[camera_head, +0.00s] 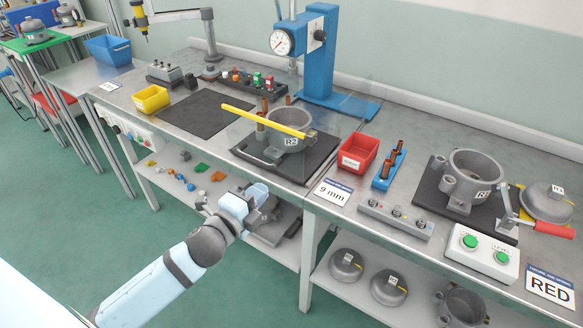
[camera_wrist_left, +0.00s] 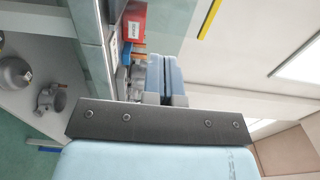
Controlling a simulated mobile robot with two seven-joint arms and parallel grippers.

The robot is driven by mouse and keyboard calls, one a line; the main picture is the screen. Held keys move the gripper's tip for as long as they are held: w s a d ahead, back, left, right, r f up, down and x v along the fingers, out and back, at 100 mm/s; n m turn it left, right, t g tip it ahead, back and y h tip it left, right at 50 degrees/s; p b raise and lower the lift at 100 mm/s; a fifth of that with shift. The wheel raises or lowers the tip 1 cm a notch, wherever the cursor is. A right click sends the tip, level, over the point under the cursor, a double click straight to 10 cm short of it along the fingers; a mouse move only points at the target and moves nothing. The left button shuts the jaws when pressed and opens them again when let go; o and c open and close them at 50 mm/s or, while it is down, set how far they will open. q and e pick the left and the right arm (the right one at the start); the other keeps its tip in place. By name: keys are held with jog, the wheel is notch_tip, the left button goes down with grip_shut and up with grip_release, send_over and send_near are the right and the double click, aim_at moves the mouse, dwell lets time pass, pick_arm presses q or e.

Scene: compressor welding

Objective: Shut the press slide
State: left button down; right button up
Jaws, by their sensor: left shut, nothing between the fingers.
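The press slide (camera_head: 318,158) is a dark flat plate on the bench, out in front of the blue press (camera_head: 322,60) and close to the bench's front edge. A grey housing marked R2 (camera_head: 290,120) stands on it. A handle bar (camera_head: 258,154) runs along the slide's front left side. My left gripper (camera_head: 270,203) is shut and empty, in front of the bench edge and below the slide, apart from it. The shut fingers also show in the left wrist view (camera_wrist_left: 165,75). My right gripper is in neither view.
A yellow bar (camera_head: 262,120) crosses in front of the housing. A red bin (camera_head: 358,154) and a blue rack (camera_head: 388,170) stand right of the slide. A dark mat (camera_head: 205,115) lies left of it, bare. A lower shelf (camera_head: 165,190) holds small parts.

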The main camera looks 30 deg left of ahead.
aim_at(293, 159)
pick_arm(q)
jog(key=w, duration=0.7)
jog(key=w+d, duration=0.1)
jog(key=w, duration=0.3)
jog(key=shift+w, duration=0.15)
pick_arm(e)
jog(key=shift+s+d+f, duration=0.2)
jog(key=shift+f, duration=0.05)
pick_arm(q)
jog(key=shift+w, duration=0.1)
jog(key=shift+w, duration=0.25)
jog(key=w, duration=0.9)
jog(key=w+d, duration=0.1)
jog(key=w, duration=0.4)
jog(key=shift+w+d+p, duration=0.1)
jog(key=shift+p, duration=0.2)
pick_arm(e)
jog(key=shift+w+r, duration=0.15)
